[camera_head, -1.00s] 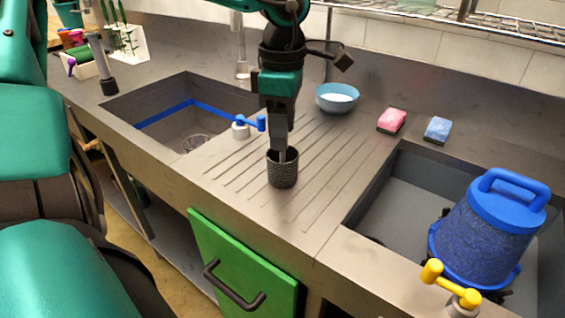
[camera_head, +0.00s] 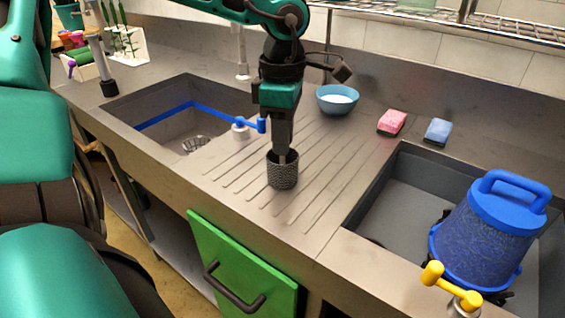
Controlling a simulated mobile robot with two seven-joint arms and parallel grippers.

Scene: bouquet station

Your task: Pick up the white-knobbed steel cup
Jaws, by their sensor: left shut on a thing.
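The steel cup (camera_head: 283,176) is a small dark grey cup with a pale-dotted, knobbly wall. It stands upright on the ribbed drainboard between the two sinks. My left gripper (camera_head: 285,158) comes down on it from above, with its fingers at the rim and partly inside. It is shut on the cup, seemingly on its wall. The fingertips are partly hidden by the cup's near side. My right gripper is not in view.
A blue bowl (camera_head: 338,99) stands behind the cup. A pink sponge (camera_head: 392,122) and a blue sponge (camera_head: 438,131) lie to the right. A blue lidded container (camera_head: 485,235) stands in the right sink. A blue-handled tap (camera_head: 243,130) is left of the cup.

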